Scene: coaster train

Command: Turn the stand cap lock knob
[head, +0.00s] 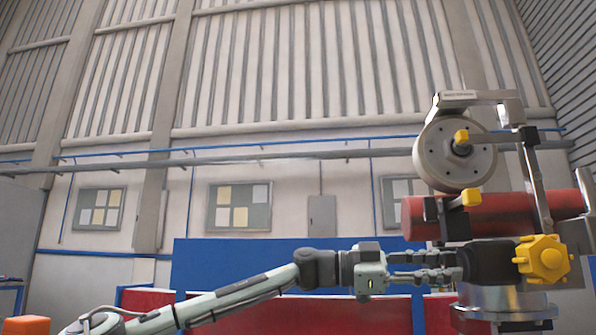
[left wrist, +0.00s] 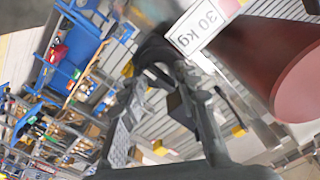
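A large yellow lobed knob (head: 543,259), which looks like the stand cap lock knob, sits on the right side of a black stand cap (head: 490,262). The cap stands on a shiny metal flange (head: 505,303). My left gripper (head: 456,266) reaches in from the left with its fingers level, one above the other with a gap. Its tips are close to the cap's left side; I cannot tell whether they touch. In the left wrist view the fingers (left wrist: 165,85) are apart, with nothing clearly held between them. The large knob is not clearly visible there. My right gripper is not in view.
A red cylinder (head: 380,215) lies just above the gripper; it shows close by in the left wrist view (left wrist: 265,65), near a "30 kg" label (left wrist: 197,25). Above it are a grey wheel (head: 432,158) and a smaller yellow knob (head: 471,198). Blue panels (head: 240,262) stand behind.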

